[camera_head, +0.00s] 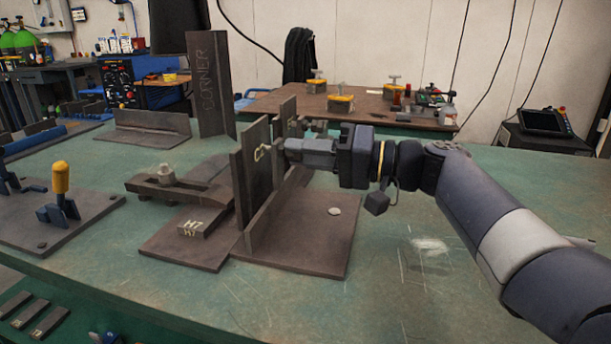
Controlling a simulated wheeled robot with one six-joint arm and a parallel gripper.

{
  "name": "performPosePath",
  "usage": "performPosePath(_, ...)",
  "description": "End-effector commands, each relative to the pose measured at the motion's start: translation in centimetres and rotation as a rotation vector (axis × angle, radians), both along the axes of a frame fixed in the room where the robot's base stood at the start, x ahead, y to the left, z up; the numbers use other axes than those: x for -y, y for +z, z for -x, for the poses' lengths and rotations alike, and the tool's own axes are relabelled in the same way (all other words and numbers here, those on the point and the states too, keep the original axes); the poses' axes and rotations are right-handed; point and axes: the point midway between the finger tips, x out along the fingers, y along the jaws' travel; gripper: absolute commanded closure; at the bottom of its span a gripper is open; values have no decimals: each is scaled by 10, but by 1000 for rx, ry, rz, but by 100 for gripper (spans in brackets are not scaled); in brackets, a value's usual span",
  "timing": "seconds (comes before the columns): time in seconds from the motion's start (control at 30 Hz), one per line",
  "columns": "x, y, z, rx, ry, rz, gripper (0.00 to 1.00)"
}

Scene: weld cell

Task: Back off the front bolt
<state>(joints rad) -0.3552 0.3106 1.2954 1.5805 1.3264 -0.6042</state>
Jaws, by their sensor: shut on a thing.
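A steel fixture stands on the green bench, with a dark base plate (310,240) and upright plates (252,175). My gripper (284,150) reaches in level from the right, with its fingertips close against the right side of the upright plates. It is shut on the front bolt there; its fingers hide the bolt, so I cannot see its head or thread. A clamp bar (195,193) with a pale bolt head (166,173) on top lies left of the plates.
A block marked H7 (194,224) lies in front of the uprights. A tall plate marked CORNER (212,85) stands behind. A toggle clamp with a yellow handle (61,180) is at the left. A brown table (360,103) is at the back. The bench at front right is clear.

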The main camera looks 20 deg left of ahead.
Motion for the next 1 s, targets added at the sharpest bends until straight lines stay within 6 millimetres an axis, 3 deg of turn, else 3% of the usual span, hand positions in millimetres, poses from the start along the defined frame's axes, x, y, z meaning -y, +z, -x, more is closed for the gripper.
performPosePath(0.03, 0, -7, 0, 46, 1, -3, 98)
performPosePath(1.0, 0, -2, -1, 956, 3, -104, 98)
